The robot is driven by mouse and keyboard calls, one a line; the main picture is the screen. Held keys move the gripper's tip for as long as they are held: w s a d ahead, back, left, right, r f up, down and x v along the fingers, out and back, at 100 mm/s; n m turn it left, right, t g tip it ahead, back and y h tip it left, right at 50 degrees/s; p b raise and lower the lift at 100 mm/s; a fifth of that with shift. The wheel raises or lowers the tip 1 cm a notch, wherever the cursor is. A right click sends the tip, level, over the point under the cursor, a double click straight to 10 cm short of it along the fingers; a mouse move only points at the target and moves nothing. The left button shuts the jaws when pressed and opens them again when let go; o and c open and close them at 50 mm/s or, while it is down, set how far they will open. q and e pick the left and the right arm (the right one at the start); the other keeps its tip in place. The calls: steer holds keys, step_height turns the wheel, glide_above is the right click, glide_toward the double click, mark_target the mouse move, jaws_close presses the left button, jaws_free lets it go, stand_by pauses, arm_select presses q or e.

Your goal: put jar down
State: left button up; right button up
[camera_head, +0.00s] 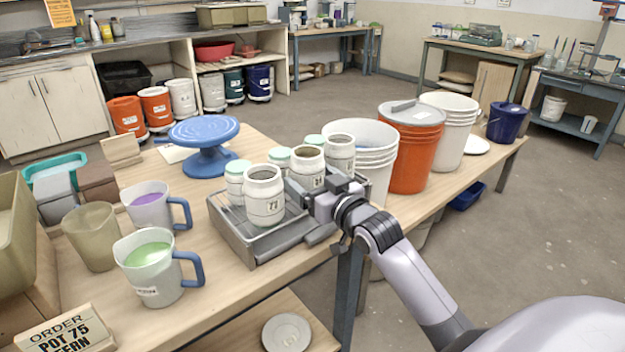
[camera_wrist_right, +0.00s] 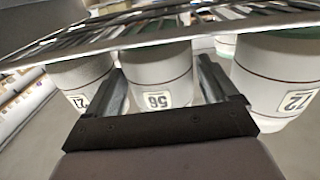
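Several white jars stand in a grey metal tray (camera_head: 262,246) on the wooden table. The front row has a jar at left (camera_head: 264,203), a middle jar (camera_head: 307,163) and a right jar (camera_head: 341,150). Green-lidded jars (camera_head: 236,180) stand behind. My right gripper (camera_head: 312,196) reaches in from the right at the middle jar. In the right wrist view this jar, marked 56 (camera_wrist_right: 158,80), is between the two spread fingers (camera_wrist_right: 165,90); whether they press on it is unclear. Its base appears level with its neighbours'. The jar marked 72 (camera_wrist_right: 285,75) is close beside one finger. My left gripper is out of view.
A white bucket (camera_head: 372,160) and a lidded orange bucket (camera_head: 412,150) stand close right of the tray. A blue turntable (camera_head: 204,130) is behind it. Pitchers with purple (camera_head: 150,207) and green glaze (camera_head: 150,270) stand left. Bare tabletop lies in front of the tray.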

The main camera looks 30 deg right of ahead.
steer(key=shift+r, duration=0.1)
steer(key=shift+s+r, duration=0.1)
steer(key=s, duration=1.2)
steer(key=s+a+f+g+y, duration=0.1)
steer(key=s+a+f, duration=0.3)
steer(key=f, duration=0.5)
steer(key=s+a+f+n+g+y, duration=0.1)
steer(key=s+a+f+g, duration=0.3)
steer(key=f, duration=0.5)
steer(key=s+a+f+n+g, duration=0.1)
steer(key=s+a+f, duration=0.4)
steer(key=f, duration=0.5)
steer(key=shift+s+a+g+y, duration=0.25)
steer(key=shift+a+g+y, duration=0.15)
steer(key=shift+a+g, duration=0.5)
